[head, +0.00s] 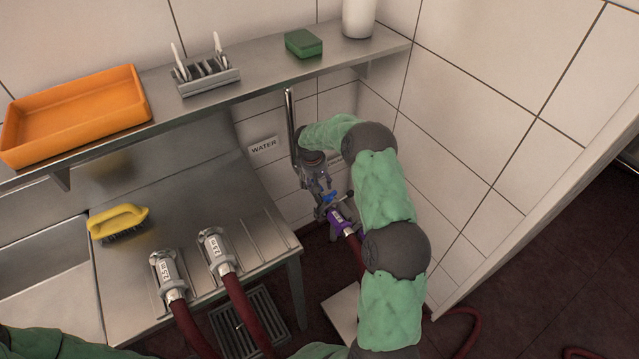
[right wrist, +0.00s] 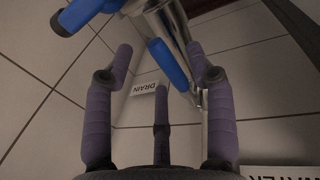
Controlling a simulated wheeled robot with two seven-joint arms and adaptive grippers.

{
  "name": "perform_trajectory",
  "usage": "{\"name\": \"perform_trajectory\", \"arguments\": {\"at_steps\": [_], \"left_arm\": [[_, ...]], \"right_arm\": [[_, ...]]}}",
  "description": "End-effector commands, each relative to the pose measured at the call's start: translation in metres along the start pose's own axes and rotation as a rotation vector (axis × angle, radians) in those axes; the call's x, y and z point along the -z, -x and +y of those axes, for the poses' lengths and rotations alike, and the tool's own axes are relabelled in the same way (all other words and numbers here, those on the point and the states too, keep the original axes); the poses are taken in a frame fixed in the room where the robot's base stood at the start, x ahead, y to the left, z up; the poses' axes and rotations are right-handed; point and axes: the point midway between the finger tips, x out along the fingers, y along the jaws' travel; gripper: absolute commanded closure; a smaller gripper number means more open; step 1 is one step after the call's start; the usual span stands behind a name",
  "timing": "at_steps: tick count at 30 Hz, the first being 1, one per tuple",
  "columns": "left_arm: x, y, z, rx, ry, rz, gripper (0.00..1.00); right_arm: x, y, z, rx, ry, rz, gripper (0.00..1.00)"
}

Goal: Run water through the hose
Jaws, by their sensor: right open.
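My right gripper (head: 318,186) is at the wall pipework, with its fingers spread and empty. In the right wrist view a blue lever (right wrist: 168,64) shows between and beyond the fingers, apart from them as far as I can tell. In the head view a small blue part (head: 329,197) shows just below the gripper. A WATER sign (head: 264,146) is on the wall; a DRAIN sign (right wrist: 147,88) is in the wrist view. My left gripper is out of view.
Two capped hose ends (head: 168,277) (head: 217,250) with labels lie on the steel counter (head: 190,205). A yellow brush (head: 118,222) lies there too. The shelf above holds an orange tray (head: 75,112), a rack (head: 205,75) and a green sponge (head: 303,43). A floor grate (head: 250,318) is below.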

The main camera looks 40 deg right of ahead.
Motion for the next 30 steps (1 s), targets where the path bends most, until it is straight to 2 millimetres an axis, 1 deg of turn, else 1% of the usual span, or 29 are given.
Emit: {"name": "perform_trajectory", "arguments": {"at_steps": [5, 9, 15, 18, 22, 30], "left_arm": [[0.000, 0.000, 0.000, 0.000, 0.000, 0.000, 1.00], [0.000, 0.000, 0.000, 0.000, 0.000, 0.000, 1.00], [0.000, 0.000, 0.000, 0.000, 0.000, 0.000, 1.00], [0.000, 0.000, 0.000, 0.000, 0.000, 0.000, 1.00], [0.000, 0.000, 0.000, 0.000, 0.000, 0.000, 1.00], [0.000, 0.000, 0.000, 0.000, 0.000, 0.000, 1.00]], "right_arm": [[0.001, 0.028, 0.000, 0.000, 0.000, 0.004, 0.44], [0.001, 0.057, -0.001, -0.001, 0.002, 0.003, 0.44], [0.001, 0.092, -0.001, 0.000, 0.002, 0.002, 0.44], [0.000, 0.103, -0.002, 0.001, 0.003, 0.000, 0.44], [0.000, 0.112, -0.002, 0.002, 0.002, -0.002, 0.44], [0.000, 0.114, -0.002, 0.002, 0.002, -0.002, 0.44]]}}
